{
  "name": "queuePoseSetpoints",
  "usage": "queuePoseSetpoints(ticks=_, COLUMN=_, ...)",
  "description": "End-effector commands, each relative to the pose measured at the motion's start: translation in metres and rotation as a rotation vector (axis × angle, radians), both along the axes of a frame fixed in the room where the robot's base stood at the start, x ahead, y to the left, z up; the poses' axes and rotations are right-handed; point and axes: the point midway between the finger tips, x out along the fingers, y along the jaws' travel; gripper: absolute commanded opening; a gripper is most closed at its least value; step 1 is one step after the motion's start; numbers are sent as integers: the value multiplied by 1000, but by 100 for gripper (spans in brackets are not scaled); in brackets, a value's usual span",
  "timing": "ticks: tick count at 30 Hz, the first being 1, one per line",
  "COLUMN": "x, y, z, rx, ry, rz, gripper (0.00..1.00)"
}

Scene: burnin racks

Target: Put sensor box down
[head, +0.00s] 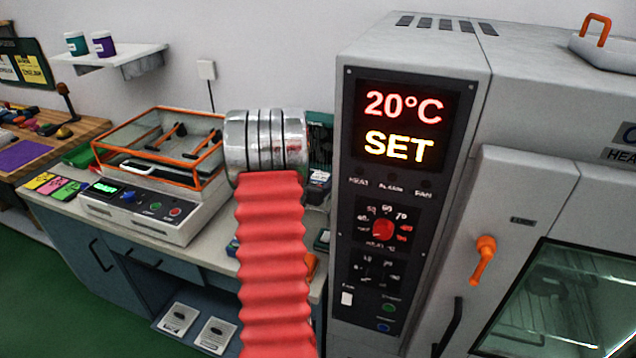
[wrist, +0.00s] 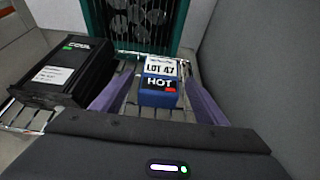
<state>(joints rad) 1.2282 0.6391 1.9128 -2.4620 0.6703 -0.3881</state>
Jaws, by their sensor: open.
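The sensor box (wrist: 158,92), a small blue box with a white LOT 47 label and a dark HOT display with a red patch, shows in the wrist view. It appears to rest upright on a wire rack (wrist: 124,108). My gripper (wrist: 159,74) is open, with one purple finger on each side of the box. A narrow gap shows between each finger and the box. The box's lower front edge is close to my gripper's dark body.
A black box reading COOL (wrist: 68,72) stands on the rack to the left. A teal-framed fan unit (wrist: 101,28) is behind, and a grey wall (wrist: 250,70) is close on the right. The oven cabinet (head: 412,60) and orange-framed tester (head: 150,205) flank my arm.

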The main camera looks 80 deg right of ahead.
Motion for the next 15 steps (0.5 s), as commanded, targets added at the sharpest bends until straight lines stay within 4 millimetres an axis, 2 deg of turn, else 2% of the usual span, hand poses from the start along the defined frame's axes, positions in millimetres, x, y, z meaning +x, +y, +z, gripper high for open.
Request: queuePoseSetpoints(ticks=15, x=7, y=67, z=28, rx=0, ry=-1, rz=2, gripper=67)
